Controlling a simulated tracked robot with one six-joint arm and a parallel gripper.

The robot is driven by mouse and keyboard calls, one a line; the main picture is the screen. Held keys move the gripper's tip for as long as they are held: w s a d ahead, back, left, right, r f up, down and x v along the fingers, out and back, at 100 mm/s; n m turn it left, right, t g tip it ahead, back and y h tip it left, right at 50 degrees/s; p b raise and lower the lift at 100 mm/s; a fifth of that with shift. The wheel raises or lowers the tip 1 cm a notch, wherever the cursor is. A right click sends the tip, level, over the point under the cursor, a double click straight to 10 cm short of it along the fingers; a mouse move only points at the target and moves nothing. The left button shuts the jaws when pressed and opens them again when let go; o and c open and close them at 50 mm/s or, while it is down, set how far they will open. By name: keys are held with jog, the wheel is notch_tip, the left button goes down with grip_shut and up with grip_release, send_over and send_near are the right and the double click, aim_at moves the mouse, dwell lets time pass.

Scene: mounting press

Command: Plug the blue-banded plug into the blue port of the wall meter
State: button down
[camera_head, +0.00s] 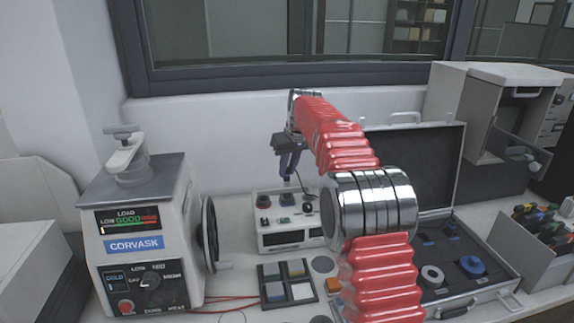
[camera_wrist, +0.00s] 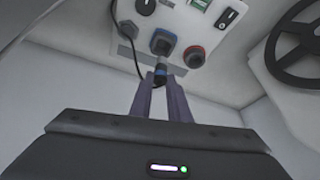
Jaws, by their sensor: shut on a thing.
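My gripper (camera_head: 287,177) points down above the wall meter (camera_head: 285,240), a white box with a dark display. In the wrist view, the gripper's two purple fingers (camera_wrist: 160,85) are shut on the blue-banded plug (camera_wrist: 160,72), a small dark piece with a grey tip. The blue port (camera_wrist: 163,42) lies straight beyond the plug's tip; it also shows in the head view (camera_head: 287,200). The gripper sits above that port in the head view. I cannot tell whether the tip touches it.
A black cable (camera_wrist: 136,55) runs near the plug. The Corvask press (camera_head: 140,240) with its handwheel (camera_head: 209,233) stands left of the meter. A pad of coloured squares (camera_head: 287,283) lies in front. An open case (camera_head: 465,296) lies to the right.

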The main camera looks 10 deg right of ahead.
aim_at(288, 184)
jog(key=shift+f, duration=0.75)
jog(key=shift+f, duration=2.45)
dwell(1.4)
jog(key=c, duration=1.6)
grip_release()
jog(key=shift+o, duration=0.6)
jog(key=o, duration=0.5)
jog(key=shift+c, duration=0.2)
jog(key=shift+r, duration=3.75)
